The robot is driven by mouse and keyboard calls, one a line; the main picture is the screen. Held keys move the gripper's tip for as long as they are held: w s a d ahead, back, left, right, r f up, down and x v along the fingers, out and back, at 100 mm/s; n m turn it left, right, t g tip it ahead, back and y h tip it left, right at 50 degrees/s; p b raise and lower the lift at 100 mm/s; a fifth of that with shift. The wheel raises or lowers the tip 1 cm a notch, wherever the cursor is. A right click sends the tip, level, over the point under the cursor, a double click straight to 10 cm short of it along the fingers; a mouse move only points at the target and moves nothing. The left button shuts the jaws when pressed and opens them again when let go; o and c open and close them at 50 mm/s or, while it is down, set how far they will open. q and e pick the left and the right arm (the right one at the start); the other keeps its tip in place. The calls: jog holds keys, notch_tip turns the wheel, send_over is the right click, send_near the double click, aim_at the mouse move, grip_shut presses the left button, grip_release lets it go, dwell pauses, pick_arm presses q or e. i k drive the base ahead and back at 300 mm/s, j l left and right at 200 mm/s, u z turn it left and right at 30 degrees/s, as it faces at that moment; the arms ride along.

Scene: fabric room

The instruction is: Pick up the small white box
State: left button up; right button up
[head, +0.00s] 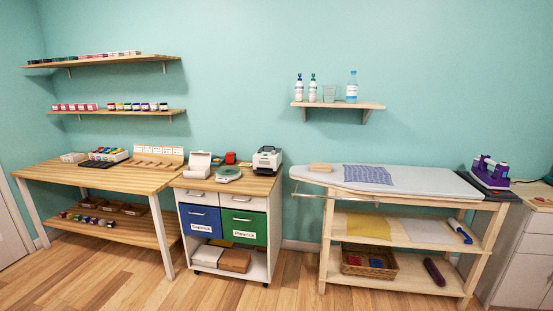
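Several things could be the small white box. A white box-like thing (199,163) stands on top of the drawer cabinet, left of a white machine. A low pale box (73,157) lies at the back left of the wooden table. Another white box (207,255) sits on the cabinet's bottom shelf, left of a brown box. I cannot tell which one the task names. Neither of my grippers is in view.
The wooden table (146,180) at left has clear room at its front right. The drawer cabinet (254,186) carries a white machine (267,159) and a round green-and-white thing (228,174). An ironing board (420,181) stands at right. The floor in front (130,285) is clear.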

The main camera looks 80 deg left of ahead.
aim_at(191, 172)
jog(key=j+u, duration=0.1)
jog(key=u, duration=0.35)
jog(key=i+j+u, duration=0.1)
jog(key=u, duration=0.3)
jog(key=i+u, duration=0.1)
jog(key=u, duration=0.35)
jog(key=j+u, duration=0.1)
jog(key=u, duration=0.35)
jog(key=i+u, duration=0.15)
jog(key=u, duration=0.25)
jog(key=i+u, duration=0.1)
jog(key=u, duration=0.8)
jog(key=i+l+u, duration=0.7)
jog(key=l, duration=0.3)
jog(key=i+l+u, duration=0.2)
jog(key=l, duration=0.15)
jog(key=i+l, duration=0.1)
jog(key=l, duration=0.2)
jog(key=i+l, duration=0.15)
jog(key=l, duration=0.2)
jog(key=i+j+z, duration=0.2)
jog(key=z, duration=0.2)
jog(key=i+j+z, duration=0.15)
jog(key=j+z, duration=0.25)
jog(key=i+j+z, duration=0.1)
jog(key=j+z, duration=0.25)
jog(key=j, duration=0.1)
